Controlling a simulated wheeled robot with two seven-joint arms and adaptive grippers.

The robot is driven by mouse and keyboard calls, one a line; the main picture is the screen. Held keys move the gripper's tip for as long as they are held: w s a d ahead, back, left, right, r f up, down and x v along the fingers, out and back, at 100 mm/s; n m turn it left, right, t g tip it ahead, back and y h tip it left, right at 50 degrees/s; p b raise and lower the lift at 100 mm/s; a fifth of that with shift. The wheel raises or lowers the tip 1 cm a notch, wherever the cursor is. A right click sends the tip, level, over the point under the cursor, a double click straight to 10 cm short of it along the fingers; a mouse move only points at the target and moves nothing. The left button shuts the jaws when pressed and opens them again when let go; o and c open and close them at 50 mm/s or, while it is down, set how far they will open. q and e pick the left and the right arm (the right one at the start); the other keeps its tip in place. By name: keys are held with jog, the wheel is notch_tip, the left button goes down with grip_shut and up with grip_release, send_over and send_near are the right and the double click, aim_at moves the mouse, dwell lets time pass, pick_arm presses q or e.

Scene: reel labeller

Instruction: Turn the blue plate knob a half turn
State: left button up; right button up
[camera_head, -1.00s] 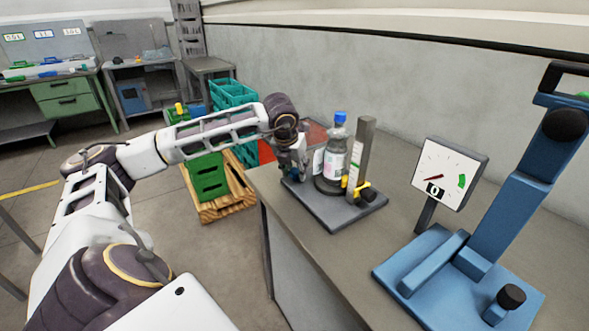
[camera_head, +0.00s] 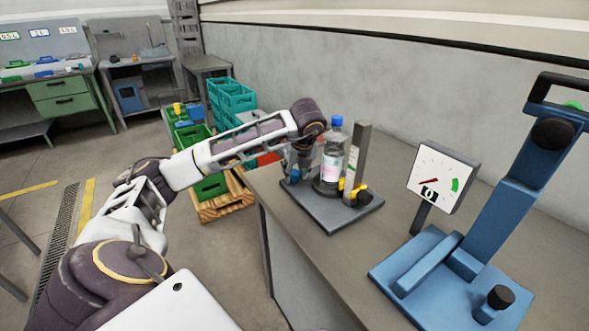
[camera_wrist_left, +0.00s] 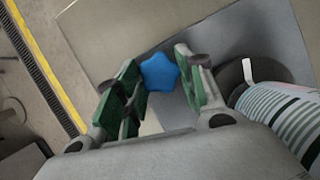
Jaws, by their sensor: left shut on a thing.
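The blue plate knob (camera_wrist_left: 160,72) is star-shaped and sits between the green-padded fingers of my left gripper (camera_wrist_left: 161,80) in the left wrist view. The gripper is shut on it. In the head view, my left gripper (camera_head: 297,166) reaches down at the left end of the grey labeller plate (camera_head: 331,211), where the knob is mostly hidden by the hand. A clear bottle (camera_head: 331,160) with a blue cap and a pale label stands upright on the plate, just right of the gripper. My right gripper is not in view.
A grey post (camera_head: 356,163) with a yellow and black part (camera_head: 362,196) stands beside the bottle. A dial gauge (camera_head: 437,180) and a blue lever press (camera_head: 505,220) stand on the bench to the right. Green crates (camera_head: 211,186) sit on a pallet at left.

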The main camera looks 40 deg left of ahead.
pick_arm(q)
jog(key=shift+w+n+g+p, duration=0.15)
jog(key=shift+n+g+p, duration=0.3)
jog(key=shift+n, duration=0.85)
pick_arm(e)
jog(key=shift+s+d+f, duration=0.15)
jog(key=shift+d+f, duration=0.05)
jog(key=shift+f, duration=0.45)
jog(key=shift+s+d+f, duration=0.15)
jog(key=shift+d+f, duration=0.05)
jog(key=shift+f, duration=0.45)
pick_arm(q)
jog(key=o, duration=1)
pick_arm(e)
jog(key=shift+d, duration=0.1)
pick_arm(q)
jog(key=shift+d+r, duration=0.1)
jog(key=shift+r, duration=0.1)
jog(key=shift+v, duration=3.35)
jog(key=shift+d+r, duration=0.1)
jog(key=shift+d, duration=0.05)
